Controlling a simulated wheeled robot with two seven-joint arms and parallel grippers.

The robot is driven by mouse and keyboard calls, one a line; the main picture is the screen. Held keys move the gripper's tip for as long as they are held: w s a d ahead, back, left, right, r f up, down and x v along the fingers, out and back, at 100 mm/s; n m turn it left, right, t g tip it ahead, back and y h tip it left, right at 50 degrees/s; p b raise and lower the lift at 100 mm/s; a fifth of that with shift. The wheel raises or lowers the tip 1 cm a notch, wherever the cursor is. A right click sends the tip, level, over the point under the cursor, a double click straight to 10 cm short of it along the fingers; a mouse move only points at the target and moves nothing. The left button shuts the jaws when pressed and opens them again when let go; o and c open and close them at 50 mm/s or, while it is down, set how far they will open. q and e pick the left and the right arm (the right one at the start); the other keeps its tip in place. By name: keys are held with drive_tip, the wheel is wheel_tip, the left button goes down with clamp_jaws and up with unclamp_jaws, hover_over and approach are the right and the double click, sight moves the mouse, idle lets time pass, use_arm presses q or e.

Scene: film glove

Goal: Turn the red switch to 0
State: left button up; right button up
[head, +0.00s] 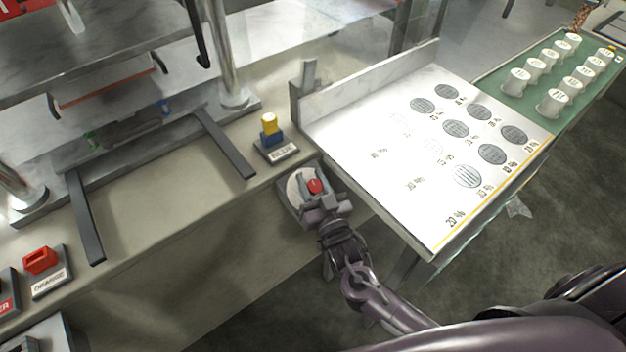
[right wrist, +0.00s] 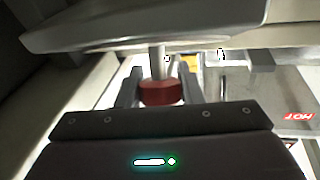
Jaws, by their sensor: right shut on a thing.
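The red switch (head: 315,186) sits on a round pale dial plate (head: 296,184) on the front face of the machine, beside the white board. My right gripper (head: 318,192) is at the switch, with its fingers on either side of the red knob. In the right wrist view the red knob (right wrist: 160,92) sits between the two fingers, on a metal shaft, and the right gripper (right wrist: 158,88) is shut on it. The dial's markings are too small to read, so I cannot tell which mark the knob points at. My left gripper is not in view.
A yellow and blue knob (head: 269,125) stands on the machine just above the switch. A white board (head: 385,185) with printed circles lies to the right. A green tray (head: 520,105) of white cups is farther right. A red button (head: 40,260) is at lower left.

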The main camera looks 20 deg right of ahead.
drive_tip(key=shift+w+r+n+y, duration=0.1)
drive_tip(key=shift+r+n+y, duration=0.05)
drive_tip(key=shift+n+y, duration=0.4)
drive_tip(key=o, duration=1)
drive_tip(key=shift+w, duration=0.1)
drive_tip(key=shift+c, duration=0.2)
drive_tip(key=b+v, duration=0.1)
drive_tip(key=v, duration=0.7)
drive_tip(key=shift+w, duration=0.1)
